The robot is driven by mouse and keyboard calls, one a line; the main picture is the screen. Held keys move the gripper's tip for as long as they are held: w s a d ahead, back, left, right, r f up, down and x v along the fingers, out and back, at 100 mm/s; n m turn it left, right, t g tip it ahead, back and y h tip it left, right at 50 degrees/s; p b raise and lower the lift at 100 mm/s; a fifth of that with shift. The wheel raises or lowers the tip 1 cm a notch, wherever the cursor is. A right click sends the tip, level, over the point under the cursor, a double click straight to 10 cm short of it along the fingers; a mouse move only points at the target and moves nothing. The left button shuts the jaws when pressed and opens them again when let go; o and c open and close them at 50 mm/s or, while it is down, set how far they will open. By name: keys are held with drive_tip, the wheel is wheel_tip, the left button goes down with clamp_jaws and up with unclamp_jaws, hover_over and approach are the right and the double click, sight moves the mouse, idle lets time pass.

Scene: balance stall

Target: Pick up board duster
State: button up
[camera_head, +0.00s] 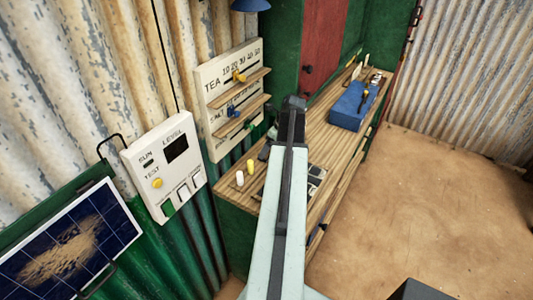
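I cannot make out a board duster for certain. A blue block or box (349,110) lies on the wooden counter (327,142), and a small black and yellow item (365,97) rests on top of it. Whether either is the duster, I cannot tell. My gripper (294,103) is at the dark far end of my pale arm, in the middle of the view, left of the blue box and apart from it in the picture. Its fingers are too small and dark to read. My arm hides part of the counter, where dark items (316,176) show beside it.
A white and a yellow small cylinder (250,166) stand on the counter's near left. A TEA board with pegged shelves (222,88), a SUN LEVEL panel (163,168) and a dusty solar panel (100,212) are at the left.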

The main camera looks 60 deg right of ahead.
drive_tip(key=b+x, duration=0.3)
drive_tip(key=shift+w+f, duration=0.1)
drive_tip(key=shift+w, duration=0.05)
drive_tip(key=shift+w+f, duration=0.1)
drive_tip(key=shift+w, duration=0.1)
drive_tip(key=shift+s, duration=0.1)
drive_tip(key=c, duration=1.5)
drive_tip(key=shift+r, duration=0.35)
